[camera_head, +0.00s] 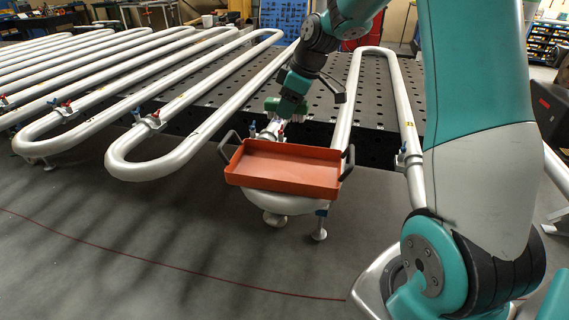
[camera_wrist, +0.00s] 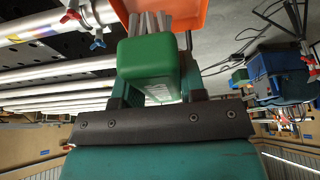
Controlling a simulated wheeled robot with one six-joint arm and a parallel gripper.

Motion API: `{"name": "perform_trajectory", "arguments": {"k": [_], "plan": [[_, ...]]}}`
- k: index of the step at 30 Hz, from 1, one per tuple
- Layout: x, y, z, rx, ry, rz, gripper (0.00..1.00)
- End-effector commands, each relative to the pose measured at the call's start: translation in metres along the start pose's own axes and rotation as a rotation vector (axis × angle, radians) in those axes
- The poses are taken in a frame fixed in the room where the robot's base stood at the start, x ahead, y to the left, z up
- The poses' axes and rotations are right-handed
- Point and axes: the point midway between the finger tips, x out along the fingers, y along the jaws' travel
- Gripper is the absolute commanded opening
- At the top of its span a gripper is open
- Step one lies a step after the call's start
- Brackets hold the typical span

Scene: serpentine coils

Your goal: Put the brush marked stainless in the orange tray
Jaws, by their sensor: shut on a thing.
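A green block-shaped brush (camera_wrist: 146,62) with grey bristle tufts sits between the fingers of my gripper (camera_wrist: 157,88), which is shut on it. Its marking cannot be read. In the head view, the green brush (camera_head: 286,108) is held just beyond the far edge of the orange tray (camera_head: 285,182), above the pipe. The tray looks empty in the part I see, has dark handles at both ends and rests on the bend of a silver pipe. In the wrist view, part of the orange tray (camera_wrist: 188,14) shows at the top, past the bristles.
Silver serpentine pipes (camera_head: 150,165) with red and blue valves run across the left and middle. A dark perforated table (camera_head: 240,85) lies behind. A silver pipe loop (camera_head: 404,105) stands right of the tray. Grey floor (camera_head: 170,240) in front is open, with a thin red line.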

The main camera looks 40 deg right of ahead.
Motion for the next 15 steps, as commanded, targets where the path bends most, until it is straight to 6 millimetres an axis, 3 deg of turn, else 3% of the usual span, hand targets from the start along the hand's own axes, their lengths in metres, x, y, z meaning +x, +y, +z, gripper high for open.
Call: {"name": "perform_trajectory", "arguments": {"k": [9, 15], "plan": [[0.084, -0.002, 0.033, 0.003, -0.003, -0.007, 0.16], [0.114, 0.000, 0.047, 0.003, -0.001, -0.001, 0.16]]}}
